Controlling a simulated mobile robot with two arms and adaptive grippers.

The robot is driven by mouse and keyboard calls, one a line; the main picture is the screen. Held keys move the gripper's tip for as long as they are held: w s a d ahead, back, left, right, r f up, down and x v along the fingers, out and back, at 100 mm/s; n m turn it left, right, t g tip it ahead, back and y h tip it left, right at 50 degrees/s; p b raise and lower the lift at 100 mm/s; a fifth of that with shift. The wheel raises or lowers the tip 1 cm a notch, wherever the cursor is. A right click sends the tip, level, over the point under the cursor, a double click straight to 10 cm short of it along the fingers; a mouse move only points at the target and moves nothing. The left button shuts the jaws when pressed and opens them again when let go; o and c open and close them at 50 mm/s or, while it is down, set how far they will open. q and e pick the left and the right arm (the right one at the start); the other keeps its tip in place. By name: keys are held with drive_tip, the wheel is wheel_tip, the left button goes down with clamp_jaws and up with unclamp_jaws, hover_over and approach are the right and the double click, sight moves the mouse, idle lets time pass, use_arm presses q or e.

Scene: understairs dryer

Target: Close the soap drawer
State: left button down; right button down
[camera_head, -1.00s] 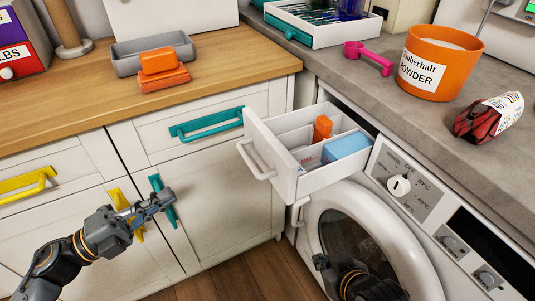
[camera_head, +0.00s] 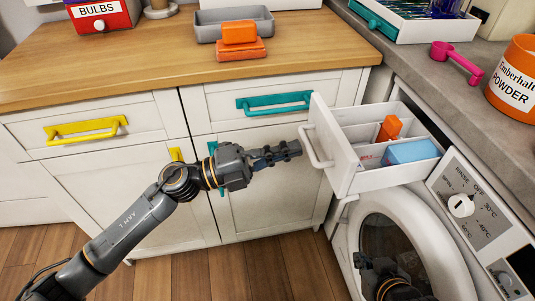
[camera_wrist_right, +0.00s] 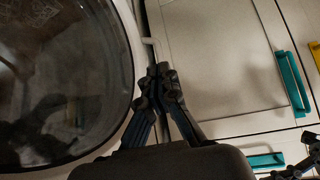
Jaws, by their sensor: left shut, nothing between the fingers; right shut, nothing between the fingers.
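The white soap drawer (camera_head: 341,160) is pulled out of the washing machine (camera_head: 465,215) at its upper left. It holds an orange block (camera_head: 389,128) and a blue block (camera_head: 411,151) in its compartments. Its white handle (camera_head: 314,148) faces left. My left gripper (camera_head: 294,149) is shut and empty, just left of the handle in the head view; whether it touches the handle I cannot tell. My right gripper (camera_head: 362,261) is shut and low in front of the round washer door (camera_head: 415,240). The right wrist view shows its closed fingers (camera_wrist_right: 163,70) beside the door.
White cabinets with teal (camera_head: 274,103) and yellow (camera_head: 86,130) handles stand left of the washer. A pink scoop (camera_head: 457,61) and an orange powder tub (camera_head: 513,78) are on the grey worktop.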

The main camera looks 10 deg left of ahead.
sight(383, 134)
use_arm(q)
drive_tip(key=shift+w+d, duration=0.1)
drive_tip(key=shift+d, duration=0.1)
drive_tip(key=shift+d+r, duration=0.1)
use_arm(e)
drive_tip(key=shift+r, duration=0.1)
